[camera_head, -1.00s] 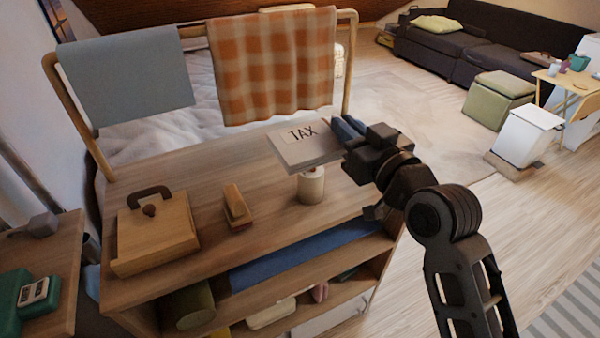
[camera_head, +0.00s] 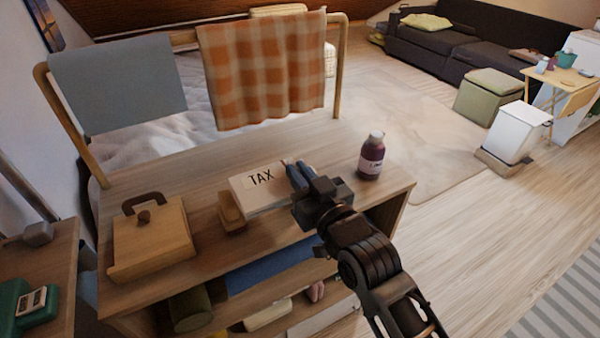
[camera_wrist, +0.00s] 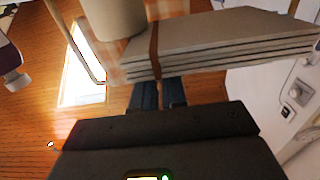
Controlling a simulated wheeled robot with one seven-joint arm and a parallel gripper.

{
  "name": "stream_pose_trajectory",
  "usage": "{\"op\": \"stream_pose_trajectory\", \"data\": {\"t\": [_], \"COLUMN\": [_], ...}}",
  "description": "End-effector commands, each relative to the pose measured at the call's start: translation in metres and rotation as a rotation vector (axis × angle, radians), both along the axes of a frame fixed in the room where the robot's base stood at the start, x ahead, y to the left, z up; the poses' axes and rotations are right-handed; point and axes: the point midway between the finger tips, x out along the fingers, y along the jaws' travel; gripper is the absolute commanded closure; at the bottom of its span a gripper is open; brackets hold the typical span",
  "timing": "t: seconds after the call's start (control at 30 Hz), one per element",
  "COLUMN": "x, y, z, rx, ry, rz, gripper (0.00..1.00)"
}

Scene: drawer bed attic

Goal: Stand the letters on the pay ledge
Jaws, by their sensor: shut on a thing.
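My gripper (camera_head: 297,174) is shut on the letters (camera_head: 262,188), a pale flat bundle with a "TAX" label on top. It holds them roughly flat over the middle of the wooden cabinet top (camera_head: 330,155), at their right end. In the wrist view the letters (camera_wrist: 225,48) are several stacked layers with a brown band, beyond the dark blue fingers (camera_wrist: 158,94). In the head view they partly cover a small wooden block-like item (camera_head: 231,213); I cannot tell whether they touch it. I cannot identify the pay ledge for certain.
A wooden box (camera_head: 152,240) with a dark handle stands left on the cabinet. A dark bottle (camera_head: 371,157) stands at the right. A cream cylinder (camera_wrist: 113,16) is close to the letters in the wrist view. Rails with cloths (camera_head: 262,70) rise behind.

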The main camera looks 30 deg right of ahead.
Motion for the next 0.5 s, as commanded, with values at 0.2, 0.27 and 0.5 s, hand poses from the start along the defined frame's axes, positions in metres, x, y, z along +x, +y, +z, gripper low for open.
{"op": "stream_pose_trajectory", "data": {"t": [0.2,0.27,0.5], "x": [0.0001,0.0000,0.0000], "y": [-0.0001,-0.0001,-0.0003], "z": [-0.0036,-0.0025,-0.0026], "rx": [0.001,0.000,0.000], "ry": [-0.001,0.000,0.000], "rz": [0.000,0.000,0.000], "gripper": [1.00,0.83,0.62]}}
